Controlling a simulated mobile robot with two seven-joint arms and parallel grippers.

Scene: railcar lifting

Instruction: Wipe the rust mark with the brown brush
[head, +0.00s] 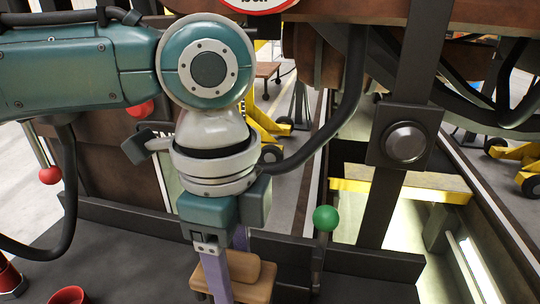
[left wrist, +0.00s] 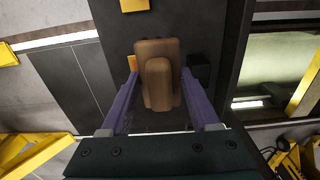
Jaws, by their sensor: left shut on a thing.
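The brown brush (head: 258,279) is a tan-brown block with a raised, rounded grip, low in the middle of the head view. The brush also shows in the left wrist view (left wrist: 158,48), between the two purple fingers. My left gripper (head: 236,276) points down and is shut on the brush's raised grip. In the left wrist view, the left gripper (left wrist: 160,88) has one finger on each side of the grip. The brush is at or just above a dark surface; I cannot tell whether it touches. I cannot make out a rust mark. My right gripper is not in view.
A lever with a green ball (head: 326,218) stands right of the brush. A red cup-like thing (head: 70,295) is at the lower left. A dark post with a large bolt (head: 405,142) rises at the right. The dark surface (head: 130,262) left of the brush is mostly clear.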

